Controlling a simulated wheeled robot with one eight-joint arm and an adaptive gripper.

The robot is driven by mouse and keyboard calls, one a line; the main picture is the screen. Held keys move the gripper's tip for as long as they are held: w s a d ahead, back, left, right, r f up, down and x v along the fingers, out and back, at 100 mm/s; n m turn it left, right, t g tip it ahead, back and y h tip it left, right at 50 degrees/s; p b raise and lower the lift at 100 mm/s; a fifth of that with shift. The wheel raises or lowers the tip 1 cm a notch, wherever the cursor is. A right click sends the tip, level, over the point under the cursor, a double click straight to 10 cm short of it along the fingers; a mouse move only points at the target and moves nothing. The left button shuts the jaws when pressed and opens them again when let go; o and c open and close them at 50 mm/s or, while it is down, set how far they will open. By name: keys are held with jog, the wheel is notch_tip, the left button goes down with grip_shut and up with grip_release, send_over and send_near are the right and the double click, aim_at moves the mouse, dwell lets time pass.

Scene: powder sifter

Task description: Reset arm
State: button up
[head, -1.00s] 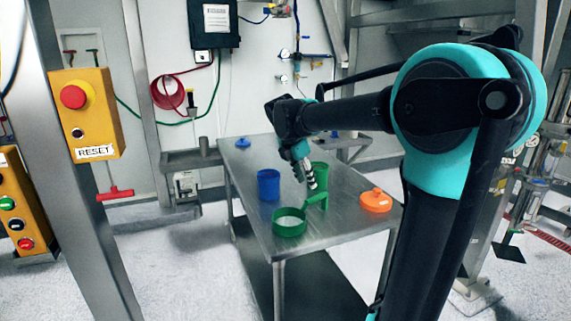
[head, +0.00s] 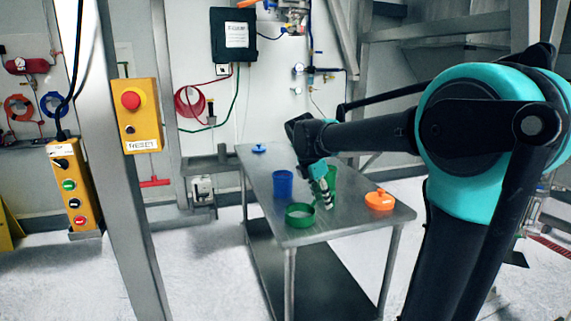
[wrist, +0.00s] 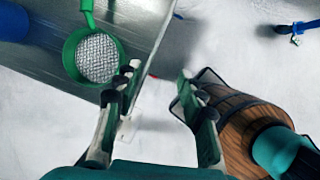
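My gripper (head: 326,200) hangs over the steel table at the end of my arm. In the wrist view its two fingers (wrist: 158,80) stand wide apart with nothing between them. The green sifter (head: 300,222) lies on the table, just left of the gripper in the head view. A green cup (head: 333,172) stands behind the gripper, partly hidden.
On the steel table (head: 300,236) stand a blue cup (head: 283,184), an orange lid (head: 380,201) and a blue lid (head: 259,149). A yellow RESET box (head: 139,118) with a red button is on the post at left; a yellow button panel (head: 73,190) hangs farther left.

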jog(key=s+d+f+m+y, duration=0.1)
jog(key=s+d+f+m, duration=0.2)
jog(key=s+f+m, duration=0.7)
jog(key=s+d+f+m+t+y, duration=0.1)
jog(key=s+d+f+m, duration=0.3)
jog(key=s+f+m, duration=0.7)
jog(key=s+m+y, duration=0.1)
jog(key=m, duration=0.1)
jog(key=shift+d+f+m+t, duration=0.2)
jog(key=shift+d+m+t, duration=0.1)
jog(key=shift+m, duration=0.1)
